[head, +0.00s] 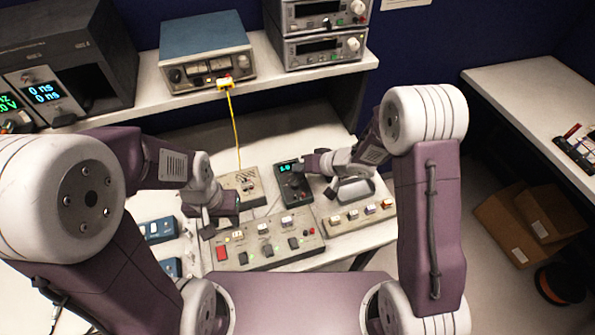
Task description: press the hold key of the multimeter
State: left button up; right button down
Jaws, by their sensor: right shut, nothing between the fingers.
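The multimeter (293,189) is a dark handheld unit with a lit green display, lying on the bench in the middle of the head view. My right gripper (303,165) is shut and empty, with its fingertips at the upper right of the multimeter, over or beside it. Whether they touch it cannot be told. The hold key is too small to make out, and the gripper covers part of the multimeter's face. My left gripper (215,222) is low over the bench to the left of the multimeter, behind a grey switch panel. Its jaw opening is unclear.
The grey switch panel (262,257) with a red key lies in front of the multimeter. A smaller panel with several buttons (358,217) is to its right. A yellow cable (234,130) runs from a blue-topped instrument (206,50) on the shelf to a beige box (243,183).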

pick_arm(q)
jog(key=shift+r+p, duration=1.05)
jog(key=shift+p, duration=0.05)
pick_arm(e)
jog(key=shift+r, duration=0.75)
